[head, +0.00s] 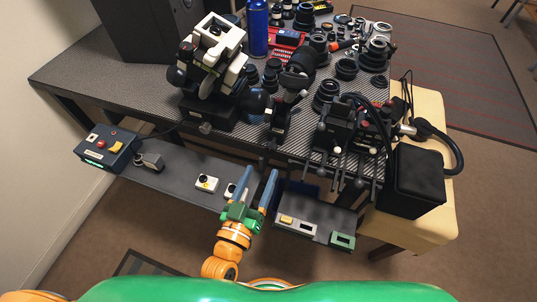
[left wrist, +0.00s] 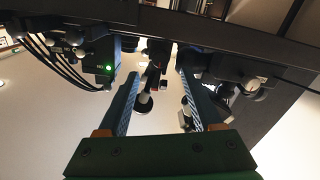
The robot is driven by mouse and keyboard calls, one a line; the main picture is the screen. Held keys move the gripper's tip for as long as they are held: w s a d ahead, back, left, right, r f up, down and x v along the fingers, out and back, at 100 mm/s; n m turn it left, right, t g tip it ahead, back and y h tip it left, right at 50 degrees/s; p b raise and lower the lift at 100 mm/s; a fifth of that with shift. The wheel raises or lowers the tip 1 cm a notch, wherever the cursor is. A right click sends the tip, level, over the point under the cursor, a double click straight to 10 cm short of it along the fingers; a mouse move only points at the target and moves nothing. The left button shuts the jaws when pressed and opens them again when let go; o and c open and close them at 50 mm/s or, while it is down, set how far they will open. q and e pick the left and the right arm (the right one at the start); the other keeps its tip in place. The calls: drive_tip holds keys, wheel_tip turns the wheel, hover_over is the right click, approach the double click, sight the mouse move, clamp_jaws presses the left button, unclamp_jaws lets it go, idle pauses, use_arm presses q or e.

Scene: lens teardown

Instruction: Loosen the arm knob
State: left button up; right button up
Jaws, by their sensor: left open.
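My left gripper (head: 259,172) is open and empty, its two blue-tipped fingers pointing at the table's front edge. In the left wrist view the gripper (left wrist: 160,78) shows its fingers spread wide. Between them, farther off, is a dark post ending in a round knob-like part (left wrist: 145,101) with a pale tip; the fingers do not touch it. In the head view a small grey knob (head: 205,128) sits at the front of the black and white instrument (head: 213,60). A dark upright stand (head: 281,118) stands right of it. I cannot tell which part is the arm knob.
A dark shelf (head: 175,180) below the table front carries a control box (head: 108,148) and small white switches (head: 206,183). Lens parts crowd the tabletop.

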sight(270, 151)
use_arm(q)
drive_tip(key=x, duration=0.6)
drive_tip(key=shift+w, duration=0.3)
clamp_jaws()
